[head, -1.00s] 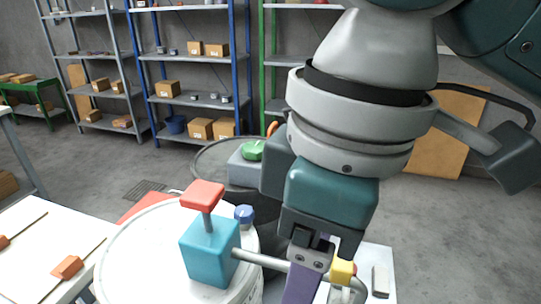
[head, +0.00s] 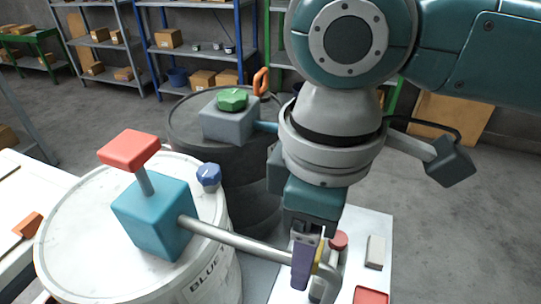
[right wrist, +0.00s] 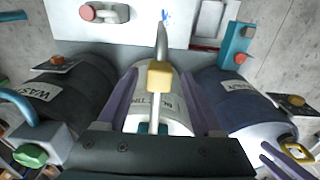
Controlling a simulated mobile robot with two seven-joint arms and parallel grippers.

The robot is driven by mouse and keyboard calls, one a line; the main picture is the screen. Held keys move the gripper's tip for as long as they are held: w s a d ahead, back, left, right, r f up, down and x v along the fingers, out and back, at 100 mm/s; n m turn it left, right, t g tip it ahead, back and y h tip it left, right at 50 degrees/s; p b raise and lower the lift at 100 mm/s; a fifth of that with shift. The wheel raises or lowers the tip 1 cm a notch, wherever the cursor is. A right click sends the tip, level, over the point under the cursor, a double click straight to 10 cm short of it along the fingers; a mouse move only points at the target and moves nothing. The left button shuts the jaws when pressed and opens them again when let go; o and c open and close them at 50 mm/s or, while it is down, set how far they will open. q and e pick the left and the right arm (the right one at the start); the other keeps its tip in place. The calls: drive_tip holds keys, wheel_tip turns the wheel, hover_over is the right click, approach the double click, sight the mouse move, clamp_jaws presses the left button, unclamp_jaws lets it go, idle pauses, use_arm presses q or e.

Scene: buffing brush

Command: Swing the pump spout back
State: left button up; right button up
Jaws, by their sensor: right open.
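The teal pump body (head: 157,222) with a red handle (head: 130,149) stands on the white drum (head: 75,250). Its grey spout (head: 235,240) reaches right and bends down at its end. A yellow collar (right wrist: 159,76) sits on the spout. My right gripper (head: 312,275) is at the outer end of the spout. In the right wrist view its purple fingers (right wrist: 160,104) stand apart, one on each side of the spout, with a gap to the collar. Purple prongs (right wrist: 279,162) at the lower right of that view look like my left gripper, partly cut off.
A dark drum (head: 245,160) behind carries a grey pump (head: 228,122) with a green knob. A blue drum (right wrist: 235,100) stands on the other side. A white bench (head: 365,225) with a red-edged recess lies under the spout. A blue cap (head: 208,176) is on the white drum.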

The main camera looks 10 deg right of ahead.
drive_tip(key=shift+f, duration=0.3)
clamp_jaws()
idle(0.4)
idle(0.9)
